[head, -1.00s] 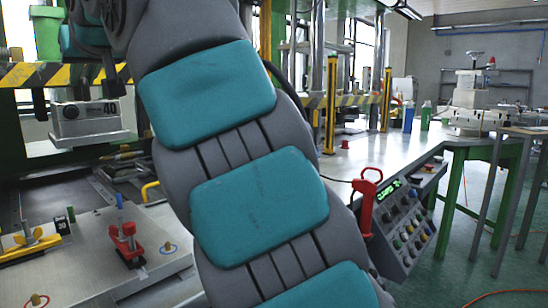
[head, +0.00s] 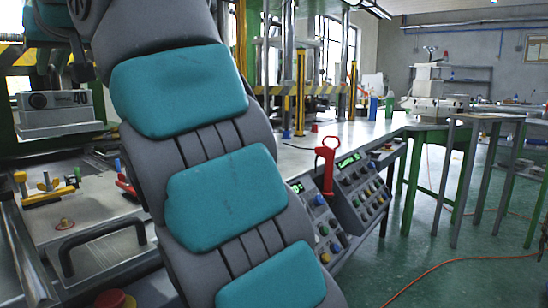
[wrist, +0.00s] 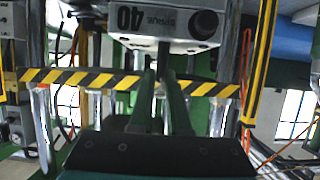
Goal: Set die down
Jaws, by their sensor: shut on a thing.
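The die is a grey metal block marked 40 (head: 60,112), with a round dark knob on its face, at the left in the head view. It hangs level under my gripper (head: 55,78), above the metal bench. In the wrist view the die (wrist: 165,22) appears upside down at the top. The exact grip point is partly hidden. My arm covers the middle of the head view.
A metal plate (head: 100,210) with a dark handle and yellow and red clamps lies below left. A control panel (head: 365,195) with a red lever handle stands right of my arm. A striped bar (wrist: 110,82) crosses behind the fingers.

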